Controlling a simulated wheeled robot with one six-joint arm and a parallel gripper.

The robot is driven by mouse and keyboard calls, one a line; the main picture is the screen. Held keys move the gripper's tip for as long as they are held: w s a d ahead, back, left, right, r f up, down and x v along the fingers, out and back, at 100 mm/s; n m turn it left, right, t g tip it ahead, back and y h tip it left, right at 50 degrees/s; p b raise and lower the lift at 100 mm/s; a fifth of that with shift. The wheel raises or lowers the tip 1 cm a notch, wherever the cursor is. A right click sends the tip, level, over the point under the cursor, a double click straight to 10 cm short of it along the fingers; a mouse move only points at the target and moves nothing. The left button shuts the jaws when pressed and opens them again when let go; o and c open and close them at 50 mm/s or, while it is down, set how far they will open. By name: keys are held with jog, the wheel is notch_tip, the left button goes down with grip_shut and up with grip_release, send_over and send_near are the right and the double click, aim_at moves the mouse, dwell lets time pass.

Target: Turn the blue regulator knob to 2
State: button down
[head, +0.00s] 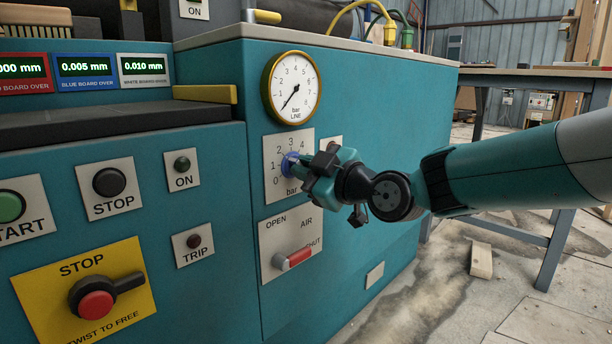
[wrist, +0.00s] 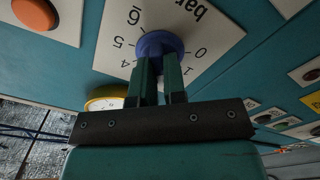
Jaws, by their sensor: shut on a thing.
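The blue regulator knob (head: 289,164) sits on a pale scale plate (head: 273,148) marked in bar, on the teal cabinet front. The wrist view shows the knob (wrist: 160,43) at top centre, with numbers around it on the plate (wrist: 215,30). My gripper (head: 302,167) reaches it from the right. In the wrist view its two dark green fingers (wrist: 160,68) are shut on the knob. I cannot make out a pointer on the knob, so its setting is unclear. The fingers and wrist hide part of the plate.
A round LINE gauge (head: 293,88) with a yellow rim is just above; its needle points down left. An AIR valve with a red handle (head: 295,258) is just below. A small plate (head: 331,146) is partly behind my gripper. A yellow stop panel (head: 85,291) is lower left.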

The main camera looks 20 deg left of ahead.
jog(key=shift+f, duration=0.15)
jog(key=c, duration=1.2)
grip_release()
jog(key=p+v, duration=0.1)
jog(key=v, duration=1.6)
jog(key=shift+s+d+p, duration=0.15)
jog(key=shift+d+p, duration=0.1)
jog(key=shift+p, duration=0.15)
